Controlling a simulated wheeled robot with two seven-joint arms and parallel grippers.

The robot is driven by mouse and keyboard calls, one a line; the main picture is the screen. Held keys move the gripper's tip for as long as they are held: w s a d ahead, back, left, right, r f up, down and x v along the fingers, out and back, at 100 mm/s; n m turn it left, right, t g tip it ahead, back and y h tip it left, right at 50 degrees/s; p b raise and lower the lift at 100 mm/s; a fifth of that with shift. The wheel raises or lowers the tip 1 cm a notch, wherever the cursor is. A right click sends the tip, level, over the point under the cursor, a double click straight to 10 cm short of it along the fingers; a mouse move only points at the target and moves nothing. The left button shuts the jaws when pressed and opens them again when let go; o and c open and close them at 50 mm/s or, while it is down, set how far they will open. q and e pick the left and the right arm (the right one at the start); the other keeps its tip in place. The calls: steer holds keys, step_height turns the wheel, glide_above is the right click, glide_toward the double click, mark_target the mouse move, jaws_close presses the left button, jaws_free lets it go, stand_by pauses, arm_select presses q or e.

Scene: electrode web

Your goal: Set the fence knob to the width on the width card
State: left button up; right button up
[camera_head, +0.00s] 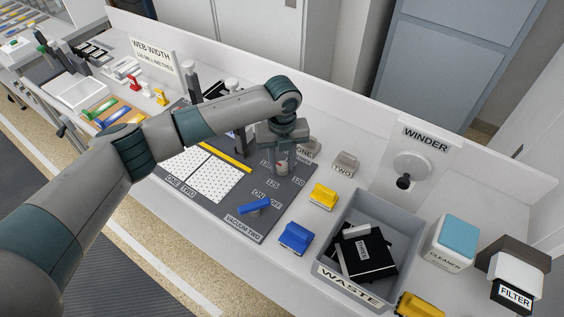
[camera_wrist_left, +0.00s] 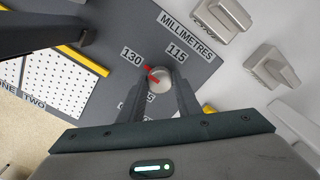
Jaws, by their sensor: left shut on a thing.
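The fence knob (camera_wrist_left: 160,79) is a round grey knob with a red pointer, on the dark plate. In the left wrist view its pointer is directed up and left, towards the 130 label (camera_wrist_left: 131,55). The 115 label (camera_wrist_left: 177,52) is up and right of the knob; a label below is partly hidden by the fingers. My left gripper (camera_wrist_left: 158,88) is shut on the knob from above; it also shows in the head view (camera_head: 281,162). The width card (camera_head: 152,59) reads WEB WIDTH, but its number is too small to read surely. My right gripper is not in view.
Right of the plate are a yellow block (camera_head: 323,196), a blue block (camera_head: 296,237) and the grey waste bin (camera_head: 376,210) with dark pieces inside. A blue lever (camera_head: 254,208) lies on the plate near its front. The winder (camera_head: 411,166) stands behind the bin.

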mark_target(282, 166)
arm_select(q)
steer(key=o, duration=1.1)
steer(key=shift+r, duration=0.15)
steer(key=shift+r+b, duration=2.3)
steer(key=shift+r, duration=6.3)
steer(key=shift+f, duration=0.1)
